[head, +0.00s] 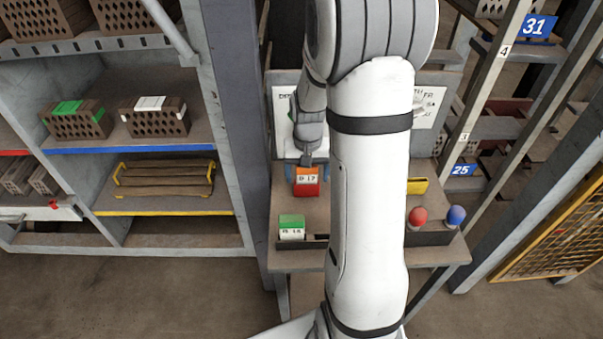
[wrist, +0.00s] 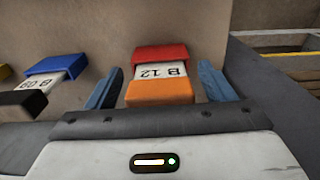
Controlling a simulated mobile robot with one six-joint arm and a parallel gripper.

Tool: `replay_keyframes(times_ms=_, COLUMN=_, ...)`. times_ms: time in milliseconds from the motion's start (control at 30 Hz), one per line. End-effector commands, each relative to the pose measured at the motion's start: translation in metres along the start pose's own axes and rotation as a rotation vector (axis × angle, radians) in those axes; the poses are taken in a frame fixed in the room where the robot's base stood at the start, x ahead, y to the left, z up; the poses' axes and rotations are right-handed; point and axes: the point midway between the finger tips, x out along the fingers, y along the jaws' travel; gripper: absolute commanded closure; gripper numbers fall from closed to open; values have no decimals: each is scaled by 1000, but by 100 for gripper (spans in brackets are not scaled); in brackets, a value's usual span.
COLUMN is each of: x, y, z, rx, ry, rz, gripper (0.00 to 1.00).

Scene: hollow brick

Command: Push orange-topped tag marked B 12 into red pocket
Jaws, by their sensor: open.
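The orange-topped tag (wrist: 160,92) marked B 12 stands with its white label between its orange top and the red pocket (wrist: 161,53) in the wrist view. The tag's lower end seems to be in the pocket's mouth, with the label still showing. In the head view the tag (head: 307,174) and red pocket (head: 306,191) are on the bench, left of my arm. My gripper (wrist: 162,86) is open, its two blue fingers on either side of the orange top. I cannot tell whether either finger touches it. In the head view the gripper (head: 307,160) is at the tag's far side.
A blue pocket (wrist: 57,65) with a black-ended tag is left in the wrist view. On the bench are a green-topped tag (head: 291,222), a yellow piece (head: 417,185), a red knob (head: 418,216) and a blue knob (head: 456,215). Shelves with bricks (head: 77,120) stand left.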

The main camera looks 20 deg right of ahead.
Motion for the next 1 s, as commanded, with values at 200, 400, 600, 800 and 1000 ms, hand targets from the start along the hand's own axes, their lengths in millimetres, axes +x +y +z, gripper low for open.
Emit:
replay_keyframes(times_ms=200, x=-19, y=0, z=-2, rx=0, ry=5, rz=-1, gripper=24)
replay_keyframes(times_ms=400, x=-54, y=-1, z=-3, rx=0, ry=5, rz=-1, gripper=24)
replay_keyframes(times_ms=600, x=-75, y=-1, z=-3, rx=0, ry=1, rz=0, gripper=24)
replay_keyframes(times_ms=800, x=-78, y=-1, z=-3, rx=0, ry=-1, rz=0, gripper=24)
replay_keyframes(times_ms=1000, x=-78, y=-1, z=-3, rx=0, ry=0, rz=0, gripper=24)
